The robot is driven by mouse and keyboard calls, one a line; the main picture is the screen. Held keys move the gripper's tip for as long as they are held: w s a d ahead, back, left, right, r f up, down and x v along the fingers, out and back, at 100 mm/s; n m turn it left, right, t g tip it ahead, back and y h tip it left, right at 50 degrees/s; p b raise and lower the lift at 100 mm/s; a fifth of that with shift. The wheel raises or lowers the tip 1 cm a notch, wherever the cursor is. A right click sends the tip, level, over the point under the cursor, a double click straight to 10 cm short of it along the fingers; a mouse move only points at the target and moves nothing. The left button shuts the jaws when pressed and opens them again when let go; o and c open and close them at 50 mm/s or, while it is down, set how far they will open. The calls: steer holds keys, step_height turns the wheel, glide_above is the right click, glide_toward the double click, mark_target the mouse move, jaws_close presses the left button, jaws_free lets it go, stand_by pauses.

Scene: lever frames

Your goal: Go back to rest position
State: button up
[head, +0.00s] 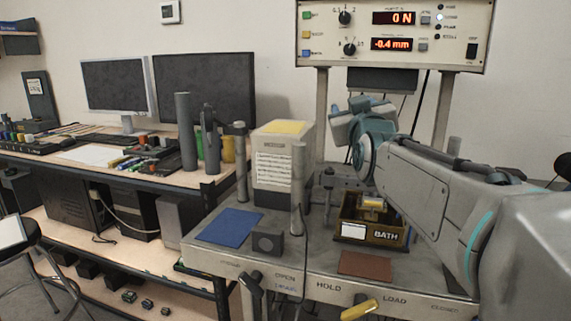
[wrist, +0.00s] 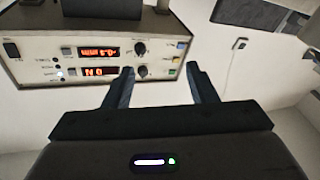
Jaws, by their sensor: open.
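My gripper (wrist: 160,88) shows in the wrist view with its two dark fingers spread apart and nothing between them. Beyond the fingers is the control panel (wrist: 100,60), which appears upside down in that view. In the head view my grey arm reaches in from the right, and its wrist end is raised in front of the space below the panel (head: 394,34). The fingers themselves cannot be made out in the head view. The panel's red displays read 0 N and -0.4 mm.
The bench (head: 310,270) below my arm holds a box labelled BATH (head: 388,236), a blue mat (head: 230,226), a brown mat (head: 365,265) and a cream box with a yellow top (head: 283,165). Levers (head: 358,310) stick out at its front edge. A desk with monitors (head: 115,87) stands left.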

steer(key=s+f+m+g+p, duration=0.1)
steer(key=s+f+g+p, duration=0.6)
steer(key=s+f, duration=0.3)
steer(key=s+d+f+m+g+p, duration=0.1)
steer(key=s+f+g+p, duration=0.7)
steer(key=s, duration=0.9)
step_height(320, 180, down, 3)
steer(key=shift+s+d+r+m+g, duration=0.15)
steer(key=shift+s+d+m+g, duration=0.15)
steer(key=shift+m+g, duration=0.55)
steer(key=shift+w, duration=0.1)
